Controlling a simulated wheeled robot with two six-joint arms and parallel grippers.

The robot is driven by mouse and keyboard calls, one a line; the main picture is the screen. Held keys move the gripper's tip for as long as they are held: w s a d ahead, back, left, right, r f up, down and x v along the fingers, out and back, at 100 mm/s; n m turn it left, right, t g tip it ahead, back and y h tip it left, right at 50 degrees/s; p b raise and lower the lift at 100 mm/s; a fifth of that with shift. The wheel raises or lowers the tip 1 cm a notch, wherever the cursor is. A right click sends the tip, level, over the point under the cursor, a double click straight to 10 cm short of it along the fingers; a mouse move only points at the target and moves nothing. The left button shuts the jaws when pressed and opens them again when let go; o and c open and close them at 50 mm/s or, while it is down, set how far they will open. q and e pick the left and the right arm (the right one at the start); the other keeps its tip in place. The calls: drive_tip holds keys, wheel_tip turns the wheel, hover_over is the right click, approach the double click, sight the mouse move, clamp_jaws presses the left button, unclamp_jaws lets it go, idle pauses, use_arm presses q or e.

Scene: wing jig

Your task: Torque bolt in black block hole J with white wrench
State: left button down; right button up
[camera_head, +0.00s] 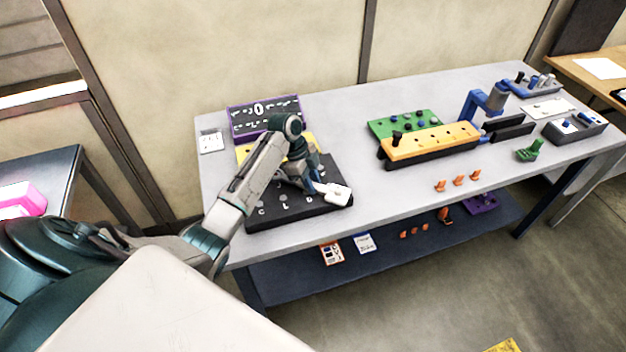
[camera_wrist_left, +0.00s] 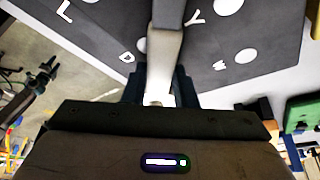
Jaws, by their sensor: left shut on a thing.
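My left gripper (camera_head: 310,185) is over the right part of the black block (camera_head: 265,214) on the table. It is shut on the white wrench (camera_head: 335,193), whose pale end sticks out to the right over the block. In the left wrist view the wrench (camera_wrist_left: 160,60) stands between the fingers (camera_wrist_left: 158,92) and runs up over the block (camera_wrist_left: 100,20). White letters L, D, Y and W and pale round spots show on the block there. I cannot make out hole J or its bolt. My right gripper is not in view.
A purple-framed dark board (camera_head: 265,116) and a yellow piece stand behind the block. An orange-yellow bar (camera_head: 430,142), a green plate (camera_head: 385,127), a blue stand (camera_head: 485,100) and a grey tray (camera_head: 575,127) are to the right. Small orange parts (camera_head: 459,180) lie near the front edge.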

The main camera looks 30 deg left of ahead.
sight(299, 208)
use_arm(q)
drive_tip(key=shift+s+m+g, duration=0.4)
drive_tip(key=shift+s+m, duration=0.6)
drive_tip(key=shift+s, duration=0.05)
drive_tip(key=shift+s+a+m+g+p, duration=0.1)
drive_tip(key=shift+s+m+g+p, duration=0.3)
drive_tip(key=shift+s+m, duration=0.85)
drive_tip(key=shift+s+a+m+g, duration=0.25)
drive_tip(key=shift+s+m, duration=0.3)
drive_tip(key=shift+m, duration=0.05)
drive_tip(key=shift+s+a+m+g, duration=0.2)
drive_tip(key=shift+s+m+g, duration=0.05)
drive_tip(key=shift+s+m, duration=0.3)
